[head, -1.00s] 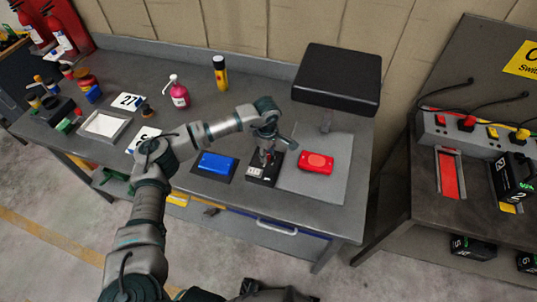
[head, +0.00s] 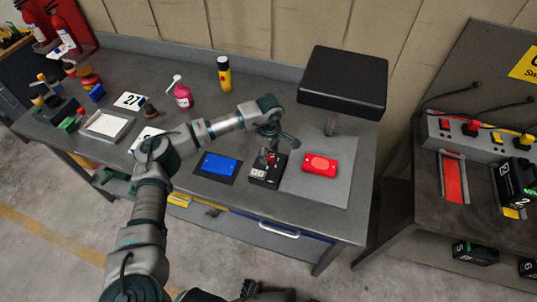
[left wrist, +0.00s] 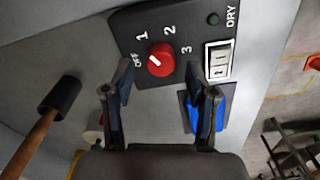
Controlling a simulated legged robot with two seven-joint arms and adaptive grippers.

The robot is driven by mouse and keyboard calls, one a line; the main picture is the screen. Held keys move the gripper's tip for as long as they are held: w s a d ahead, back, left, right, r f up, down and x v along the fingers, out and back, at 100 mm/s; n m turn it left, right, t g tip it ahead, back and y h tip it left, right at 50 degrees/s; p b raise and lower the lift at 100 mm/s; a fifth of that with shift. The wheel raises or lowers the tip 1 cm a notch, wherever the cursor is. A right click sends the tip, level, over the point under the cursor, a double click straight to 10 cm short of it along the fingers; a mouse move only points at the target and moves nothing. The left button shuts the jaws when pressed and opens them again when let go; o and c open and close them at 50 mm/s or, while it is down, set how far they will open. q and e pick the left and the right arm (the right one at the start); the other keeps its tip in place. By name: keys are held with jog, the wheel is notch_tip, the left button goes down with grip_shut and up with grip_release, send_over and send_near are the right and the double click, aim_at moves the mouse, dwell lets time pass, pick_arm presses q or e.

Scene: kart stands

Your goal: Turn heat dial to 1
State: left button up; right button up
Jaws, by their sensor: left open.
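The heat dial is a red round knob (left wrist: 161,60) on a dark control panel (left wrist: 128,22) in the left wrist view. Its white mark points left, towards OFF. The labels 1, 2 and 3 run around its upper side, with 1 at its upper left. My left gripper (left wrist: 161,96) is open, its two fingers apart below the knob in that view, with nothing between them. In the head view the control box (head: 257,173) sits near the table's front edge, and my left gripper (head: 274,141) is just over it, partly hiding it.
A blue block (head: 218,164) lies left of the box and a red block (head: 320,165) right of it. A black raised box on a post (head: 343,80) stands behind. A pink bottle (head: 183,97) and yellow-black can (head: 224,76) stand farther back.

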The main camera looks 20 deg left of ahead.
aim_at(269, 156)
pick_arm(q)
notch_tip(269, 156, up, 10)
jog(key=shift+a, duration=0.2)
jog(key=shift+w, duration=0.1)
dwell(0.3)
